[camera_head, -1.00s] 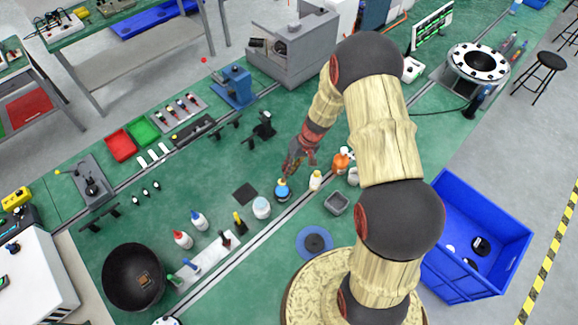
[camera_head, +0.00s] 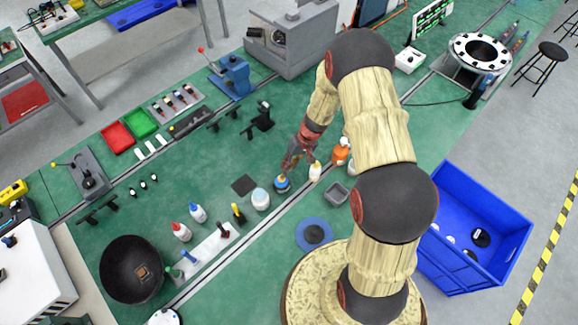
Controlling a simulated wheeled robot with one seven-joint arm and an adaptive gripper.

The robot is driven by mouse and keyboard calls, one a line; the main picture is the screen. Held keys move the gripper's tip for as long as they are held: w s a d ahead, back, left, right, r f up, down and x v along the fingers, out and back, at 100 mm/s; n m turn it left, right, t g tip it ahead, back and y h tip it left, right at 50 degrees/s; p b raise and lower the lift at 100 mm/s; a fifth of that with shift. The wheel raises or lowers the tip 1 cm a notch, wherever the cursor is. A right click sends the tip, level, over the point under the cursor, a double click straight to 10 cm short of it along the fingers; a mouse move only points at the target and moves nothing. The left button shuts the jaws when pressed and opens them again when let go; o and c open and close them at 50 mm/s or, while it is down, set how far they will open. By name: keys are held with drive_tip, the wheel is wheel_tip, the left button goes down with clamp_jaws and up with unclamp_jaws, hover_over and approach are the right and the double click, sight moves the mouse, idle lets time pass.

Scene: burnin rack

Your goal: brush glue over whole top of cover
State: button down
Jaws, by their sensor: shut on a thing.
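My gripper (camera_head: 286,172) points down at a small blue pot (camera_head: 282,187) with a pale yellow top, in the middle of the green bench. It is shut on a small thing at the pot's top. The fingers hide most of this thing, so I cannot tell whether it is a brush or the pot's cap. A flat dark square plate (camera_head: 244,185) lies to the left of the pot. I cannot tell whether this plate is the cover, and no glue shows on it. A white round jar (camera_head: 261,199) stands between plate and pot, nearer the front.
A white bottle (camera_head: 315,172) and an orange bottle (camera_head: 341,153) stand close right of my gripper. A grey square dish (camera_head: 338,192) is beyond the rail. Red-capped (camera_head: 181,232) and blue-capped (camera_head: 197,212) bottles stand at front left, near a black bowl (camera_head: 131,270).

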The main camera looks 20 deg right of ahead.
drive_tip(key=shift+f+b, duration=0.65)
drive_tip(key=shift+b, duration=0.05)
idle(0.8)
drive_tip(key=shift+s+f+b, duration=0.1)
drive_tip(key=shift+b, duration=0.3)
idle(1.9)
drive_tip(key=shift+r+p, duration=1.5)
drive_tip(key=shift+r, duration=2.1)
